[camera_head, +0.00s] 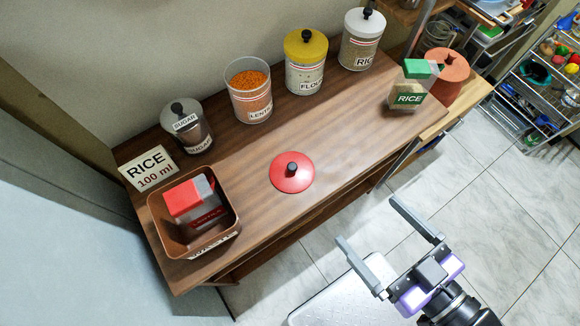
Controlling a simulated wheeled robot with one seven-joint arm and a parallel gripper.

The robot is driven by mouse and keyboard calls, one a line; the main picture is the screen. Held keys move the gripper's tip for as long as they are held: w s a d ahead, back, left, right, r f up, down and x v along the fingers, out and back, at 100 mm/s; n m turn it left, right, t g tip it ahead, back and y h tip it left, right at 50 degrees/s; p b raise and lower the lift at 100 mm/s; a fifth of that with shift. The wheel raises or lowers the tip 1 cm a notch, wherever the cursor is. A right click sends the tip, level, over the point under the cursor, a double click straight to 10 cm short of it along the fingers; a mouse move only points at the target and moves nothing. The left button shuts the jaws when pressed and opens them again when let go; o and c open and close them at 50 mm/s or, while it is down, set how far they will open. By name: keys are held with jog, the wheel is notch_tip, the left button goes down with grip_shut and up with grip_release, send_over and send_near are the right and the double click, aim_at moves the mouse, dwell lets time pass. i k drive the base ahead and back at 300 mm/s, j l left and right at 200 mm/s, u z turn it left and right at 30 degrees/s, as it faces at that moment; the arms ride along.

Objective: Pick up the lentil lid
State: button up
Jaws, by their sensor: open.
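The lentil lid (298,181) is a round red disc with a black knob on top. It lies flat, knob up, on the wooden counter (345,150) near its front edge. The lentil jar (249,98) stands behind it without a lid, filled with orange lentils. My gripper (368,223) is at the lower right, beyond the counter's front edge and over the floor. Its two grey fingers are wide apart with nothing between them. It is clear of the lid.
A sugar jar (188,128), a yellow-lidded flour jar (306,65) and a white-lidded rice jar (362,42) stand at the back. A brown bin (228,232) is at left. A green-topped rice container (408,88) and terracotta pot (449,80) are at right. The counter around the lid is clear.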

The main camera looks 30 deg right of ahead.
aim_at(291, 172)
jog(key=u, duration=0.4)
jog(key=k+l+u, duration=0.15)
jog(key=u, duration=0.3)
jog(key=k+l+u, duration=0.15)
jog(key=u, duration=0.25)
jog(key=k+l+u, duration=0.2)
jog(key=u, duration=0.25)
jog(key=k+l, duration=0.15)
jog(key=k, duration=0.2)
jog(key=k+l, duration=0.15)
jog(key=k, duration=0.2)
